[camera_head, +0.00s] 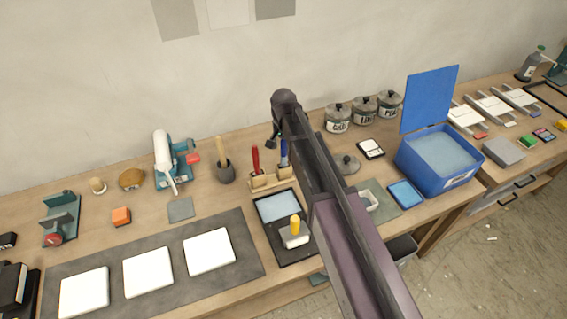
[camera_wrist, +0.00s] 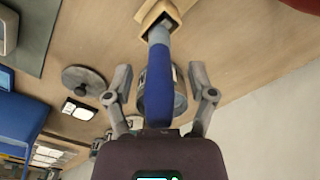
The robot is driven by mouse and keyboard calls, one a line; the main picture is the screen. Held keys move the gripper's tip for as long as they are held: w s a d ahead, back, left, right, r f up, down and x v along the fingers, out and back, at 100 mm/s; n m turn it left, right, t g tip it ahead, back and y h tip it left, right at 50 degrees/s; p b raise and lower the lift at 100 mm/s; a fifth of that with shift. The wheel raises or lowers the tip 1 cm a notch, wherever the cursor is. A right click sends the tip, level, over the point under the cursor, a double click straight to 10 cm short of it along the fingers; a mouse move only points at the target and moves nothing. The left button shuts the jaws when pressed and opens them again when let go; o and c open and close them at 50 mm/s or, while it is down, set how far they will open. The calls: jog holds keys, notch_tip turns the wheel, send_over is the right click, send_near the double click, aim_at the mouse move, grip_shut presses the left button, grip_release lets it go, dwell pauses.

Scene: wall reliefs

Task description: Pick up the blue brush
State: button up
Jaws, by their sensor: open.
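The blue brush (camera_head: 284,150) stands upright in a wooden holder (camera_head: 259,182) in the head view, partly behind my arm. In the wrist view its blue handle (camera_wrist: 160,82) runs between the two fingers of my gripper (camera_wrist: 160,76), and its pale lower part enters the wooden holder (camera_wrist: 150,14). My gripper is open, with a gap visible on both sides of the handle. In the head view my gripper (camera_head: 274,138) is mostly hidden by my arm.
Lidded pots (camera_head: 337,121), a loose lid (camera_head: 347,164) and a blue bin (camera_head: 415,178) are on the right. The wall is close behind.

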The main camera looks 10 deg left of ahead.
jog(key=shift+f, duration=0.4)
dwell(0.3)
grip_shut()
